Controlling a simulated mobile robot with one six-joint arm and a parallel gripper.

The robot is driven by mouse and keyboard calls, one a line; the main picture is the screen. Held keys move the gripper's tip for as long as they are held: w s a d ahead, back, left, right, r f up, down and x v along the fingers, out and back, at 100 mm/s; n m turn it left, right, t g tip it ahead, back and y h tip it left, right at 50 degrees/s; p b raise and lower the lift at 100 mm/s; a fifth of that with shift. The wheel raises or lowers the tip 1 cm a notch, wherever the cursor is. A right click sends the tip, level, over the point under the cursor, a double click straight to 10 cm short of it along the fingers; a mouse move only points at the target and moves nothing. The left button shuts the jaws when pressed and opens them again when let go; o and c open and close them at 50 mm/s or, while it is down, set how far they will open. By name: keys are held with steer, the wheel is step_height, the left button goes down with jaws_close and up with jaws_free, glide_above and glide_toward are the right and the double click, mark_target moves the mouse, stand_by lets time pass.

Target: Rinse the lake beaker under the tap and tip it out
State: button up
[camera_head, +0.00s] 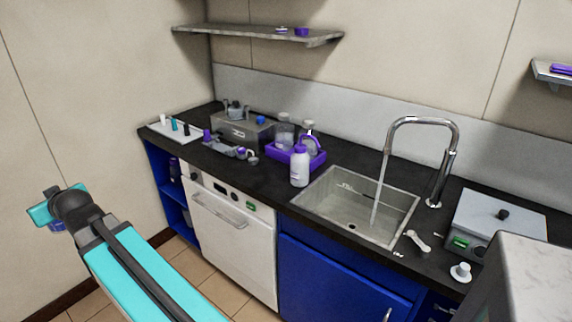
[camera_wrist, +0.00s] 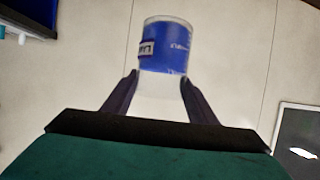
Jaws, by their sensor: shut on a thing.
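My gripper (camera_wrist: 159,78) is shut on the lake beaker (camera_wrist: 164,50), a clear cup with a blue band and a small dark-edged label, only partly readable. In the wrist view the beaker stands between the two dark fingers, against the plain wall. In the head view my arm reaches to the far left, well away from the sink, and the beaker is mostly hidden there. The tap (camera_head: 455,165) is a tall curved chrome spout at the right. A thin stream falls from it into the sink (camera_head: 340,186). The tap handle (camera_head: 418,241) lies by the sink's front right corner.
A purple tray (camera_head: 284,164) with glassware stands left of the sink, with a white bottle (camera_head: 299,167) before it. A grey lidded box (camera_head: 495,222) is right of the tap. Shelves hang above.

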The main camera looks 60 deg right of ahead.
steer(key=s+d+f+m+g+h+p, duration=0.1)
steer(key=s+d+f+m+h, duration=0.15)
steer(key=d, duration=0.45)
steer(key=s+d+f+m+g+h, duration=0.1)
steer(key=s+d+f+m+h, duration=0.15)
steer(key=d, duration=0.45)
steer(key=s+d+f+m+g+h+p, duration=0.1)
steer(key=s+d+f+m+h, duration=0.15)
steer(key=d, duration=0.45)
steer(key=s+d+f+m+g+h, duration=0.1)
steer(key=s+d+m+g+h, duration=0.45)
steer(key=s+d, duration=0.9)
steer(key=s+d+r+m+g+y+p, duration=0.1)
steer(key=s+d+m+g, duration=0.4)
steer(key=s, duration=0.9)
steer(key=s+d+r+m+g+y+p, duration=0.2)
steer(key=s+d, duration=0.7)
steer(key=s, duration=0.5)
steer(key=s+d+r+m+g+y+p, duration=0.1)
steer(key=s+d+m+g+y, duration=0.3)
steer(key=s, duration=1)
steer(key=d+r+m+g, duration=0.1)
steer(key=d+m+g, duration=0.2)
steer(key=m+g, duration=0.2)
steer(key=shift+s+d+r+p, duration=0.15)
steer(key=shift+d+r+p, duration=0.1)
steer(key=shift+r+p, duration=0.15)
steer(key=shift+g, duration=0.35)
